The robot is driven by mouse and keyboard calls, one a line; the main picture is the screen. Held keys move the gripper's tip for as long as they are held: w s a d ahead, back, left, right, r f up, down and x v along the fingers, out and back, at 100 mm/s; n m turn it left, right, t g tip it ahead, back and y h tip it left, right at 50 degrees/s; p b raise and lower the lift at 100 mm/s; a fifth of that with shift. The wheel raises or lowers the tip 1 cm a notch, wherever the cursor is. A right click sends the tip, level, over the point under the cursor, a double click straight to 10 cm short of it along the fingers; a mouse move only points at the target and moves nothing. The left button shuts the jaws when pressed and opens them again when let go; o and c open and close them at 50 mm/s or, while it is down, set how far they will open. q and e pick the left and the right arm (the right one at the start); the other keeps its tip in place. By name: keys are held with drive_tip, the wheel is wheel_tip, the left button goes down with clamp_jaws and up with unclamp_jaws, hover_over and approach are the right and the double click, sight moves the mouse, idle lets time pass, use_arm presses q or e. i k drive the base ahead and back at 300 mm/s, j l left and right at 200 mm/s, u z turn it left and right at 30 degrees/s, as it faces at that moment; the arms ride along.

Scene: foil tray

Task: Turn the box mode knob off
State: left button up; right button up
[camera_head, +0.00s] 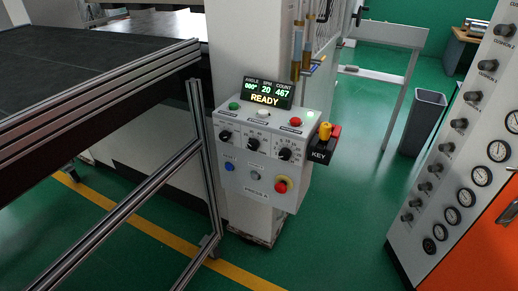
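The control box (243,187) is a pale box on a machine column near the middle of the view. Its face carries three black knobs in a row: a left knob (225,135), a middle knob (252,144) and a right knob (285,154). Their labels are too small to read, so I cannot tell which one is the mode knob or its setting. A display (267,92) on top reads READY, with angle 000, SPM 20 and count 467. Neither of my grippers is in view.
A black KEY holder (320,155) with yellow and red parts juts from the box's right side. A red emergency button (281,187) sits low on the face. A metal-framed table (95,95) stands left, a gauge panel (440,190) right. Green floor (345,220) lies open between.

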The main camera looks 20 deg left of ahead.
sight(224, 136)
drive_tip(key=k+l+u, duration=0.1)
drive_tip(key=u, duration=0.35)
drive_tip(key=k+l+u, duration=0.1)
drive_tip(key=u, duration=0.4)
drive_tip(key=k+u, duration=0.15)
drive_tip(key=u, duration=0.3)
